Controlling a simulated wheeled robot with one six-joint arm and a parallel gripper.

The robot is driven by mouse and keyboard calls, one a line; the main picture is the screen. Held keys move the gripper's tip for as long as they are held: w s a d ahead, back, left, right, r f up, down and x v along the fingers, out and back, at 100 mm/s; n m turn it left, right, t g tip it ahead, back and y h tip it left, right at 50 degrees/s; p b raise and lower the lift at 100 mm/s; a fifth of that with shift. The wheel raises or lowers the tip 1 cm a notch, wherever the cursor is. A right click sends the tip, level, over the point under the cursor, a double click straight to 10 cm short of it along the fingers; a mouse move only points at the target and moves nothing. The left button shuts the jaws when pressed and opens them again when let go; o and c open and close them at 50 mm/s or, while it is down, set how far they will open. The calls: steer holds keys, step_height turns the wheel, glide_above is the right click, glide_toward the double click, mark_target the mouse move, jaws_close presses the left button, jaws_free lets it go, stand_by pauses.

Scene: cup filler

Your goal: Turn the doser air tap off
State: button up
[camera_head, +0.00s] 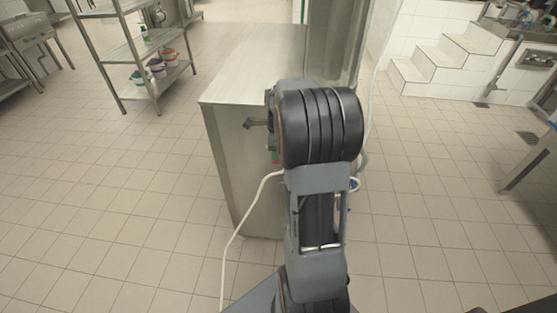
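The doser air tap cannot be made out; my arm (318,205) covers much of the front of the steel cabinet (225,150). A small dark part (257,124) sticks out to the left of my arm, in front of the cabinet; I cannot tell what it belongs to. A little red and green shows (275,152) below it at the arm's left edge, too small to identify. My gripper cannot be made out; the arm's upper links hide that area.
A pale hose (238,232) runs from behind my arm down to the floor at left. A steel shelf rack (135,50) with several small tubs stands at back left. White tiled steps (440,65) are at back right.

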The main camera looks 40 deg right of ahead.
steer(key=shift+f, duration=1.55)
jaws_close()
